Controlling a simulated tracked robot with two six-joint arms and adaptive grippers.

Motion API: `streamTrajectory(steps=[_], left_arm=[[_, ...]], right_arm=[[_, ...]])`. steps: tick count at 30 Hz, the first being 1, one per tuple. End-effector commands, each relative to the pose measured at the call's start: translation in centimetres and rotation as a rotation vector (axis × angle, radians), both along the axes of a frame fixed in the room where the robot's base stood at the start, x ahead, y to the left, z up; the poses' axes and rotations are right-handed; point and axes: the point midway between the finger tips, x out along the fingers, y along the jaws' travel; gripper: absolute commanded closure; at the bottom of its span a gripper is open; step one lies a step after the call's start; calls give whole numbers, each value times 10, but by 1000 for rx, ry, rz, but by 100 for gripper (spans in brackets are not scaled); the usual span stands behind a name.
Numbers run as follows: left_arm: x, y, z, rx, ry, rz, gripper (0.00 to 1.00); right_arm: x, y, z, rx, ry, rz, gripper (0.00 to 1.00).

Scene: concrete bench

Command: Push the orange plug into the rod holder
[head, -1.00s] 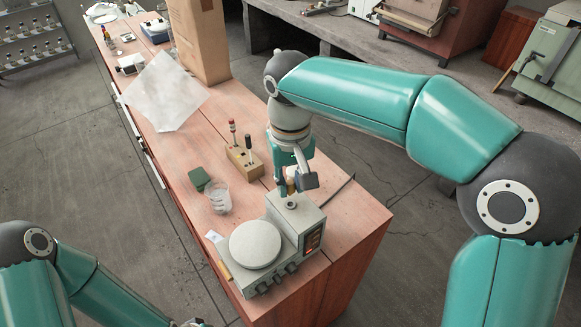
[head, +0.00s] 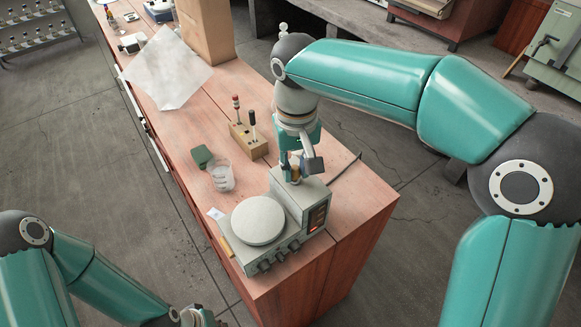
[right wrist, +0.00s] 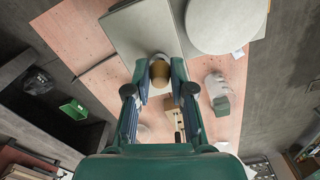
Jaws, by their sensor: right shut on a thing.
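The orange plug (right wrist: 160,74) shows as a short tan-orange cylinder between my right gripper's (right wrist: 160,84) fingertips in the right wrist view. The right gripper (head: 300,172) is shut on it and points down at the back of the grey hotplate stirrer (head: 262,268). In the head view a bit of the plug (head: 294,174) shows beside the fingers. The rod holder is the grey boss on top of the stirrer's rear housing; the fingers largely cover it, and I cannot tell how deep the plug sits. My left gripper (head: 190,317) is only partly in view at the bottom edge.
A wooden block (head: 250,143) holding two upright tools, a glass beaker (head: 222,177) and a green block (head: 202,157) stand left of the right gripper. A cardboard box (head: 205,30) and a white sheet (head: 167,68) are farther back. The bench's right edge is near.

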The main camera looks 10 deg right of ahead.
Motion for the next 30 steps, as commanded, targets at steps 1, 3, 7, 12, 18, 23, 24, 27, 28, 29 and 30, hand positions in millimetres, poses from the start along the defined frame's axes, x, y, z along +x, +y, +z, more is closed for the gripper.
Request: streamTrajectory(steps=[1, 3, 7, 12, 18, 23, 24, 27, 28, 29, 30], left_arm=[[0, 0, 0, 0, 0, 0, 100], [0, 0, 0, 0, 0, 0, 100], [0, 0, -1, 0, 0, 0, 100], [0, 0, -3, 0, 0, 0, 100], [0, 0, -6, 0, 0, 0, 100], [0, 0, -6, 0, 0, 0, 100], [0, 0, -6, 0, 0, 0, 100], [0, 0, -6, 0, 0, 0, 100], [0, 0, -6, 0, 0, 0, 100], [0, 0, -6, 0, 0, 0, 100], [0, 0, -6, 0, 0, 0, 100]], right_arm=[[0, 0, 0, 0, 0, 0, 89], [0, 0, 0, 0, 0, 0, 89], [0, 0, -1, 0, 0, 0, 89], [0, 0, -5, 0, 1, 0, 89], [0, 0, -10, 0, 0, 0, 89], [0, 0, -11, 0, 0, 0, 89], [0, 0, -11, 0, 0, 0, 89], [0, 0, -11, 0, 0, 0, 89], [0, 0, -11, 0, 0, 0, 89], [0, 0, -11, 0, 0, 0, 89], [0, 0, -11, 0, 0, 0, 89]])
